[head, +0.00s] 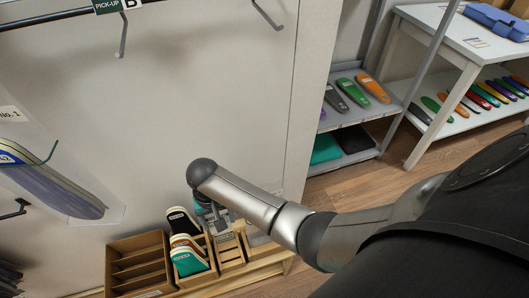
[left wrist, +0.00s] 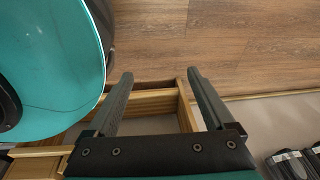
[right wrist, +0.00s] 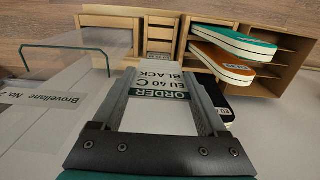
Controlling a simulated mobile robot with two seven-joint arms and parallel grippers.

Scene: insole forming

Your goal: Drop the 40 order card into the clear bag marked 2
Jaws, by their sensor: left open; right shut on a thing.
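The 40 order card (right wrist: 163,110) is white with a green band and reads "ORDER EU 40 C BLACK", upside down in the right wrist view. My right gripper (right wrist: 160,76) is shut on it. In the head view that gripper (head: 216,220) is partly hidden by my arm, above the wooden racks. The clear bag marked 2 (right wrist: 88,70) is left of the card in the right wrist view, apart from it, with a label (right wrist: 45,97) ending in "No. 2" and a teal rim (right wrist: 65,47). My left gripper (left wrist: 160,74) is open and empty.
A clear bag marked No. 1 (head: 112,211) holds insoles at the left. Wooden racks (head: 137,262) with several insoles stand below. A large teal insole-like shape (left wrist: 50,65) is left of my left gripper. Shelves (head: 365,113) and a white table (head: 470,42) stand at right.

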